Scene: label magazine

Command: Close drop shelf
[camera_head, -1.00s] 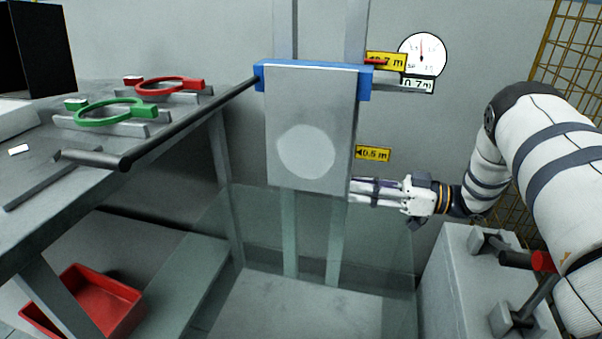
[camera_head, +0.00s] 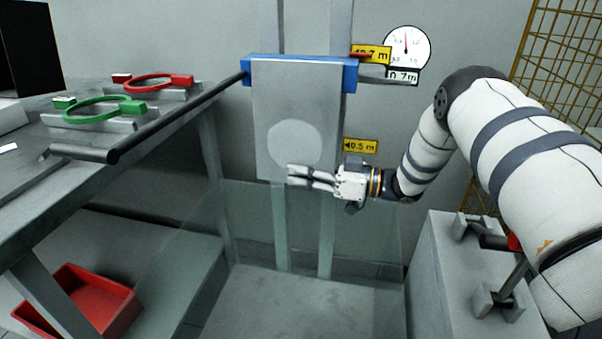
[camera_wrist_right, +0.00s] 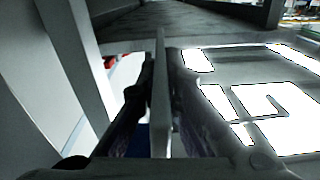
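The drop shelf is a flat grey panel with a pale round patch (camera_head: 272,105), hanging upright below a blue bracket (camera_head: 300,67) on two vertical rails. My right gripper (camera_head: 292,177) comes from the right, with its fingers across the panel's lower part, near its bottom edge. In the right wrist view, a thin plate seen edge-on (camera_wrist_right: 160,95) stands between the two dark fingers of the same gripper (camera_wrist_right: 160,60). The fingers lie close to the plate on both sides, but whether they press on it is unclear. My left gripper is not in view.
A grey workbench (camera_head: 170,150) fills the left, with green (camera_head: 95,108) and red (camera_head: 158,82) ring-shaped handles and a dark bar (camera_head: 180,118) reaching to the bracket. A red bin (camera_head: 85,300) sits below. A grey box with a lever (camera_head: 440,270) stands at right.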

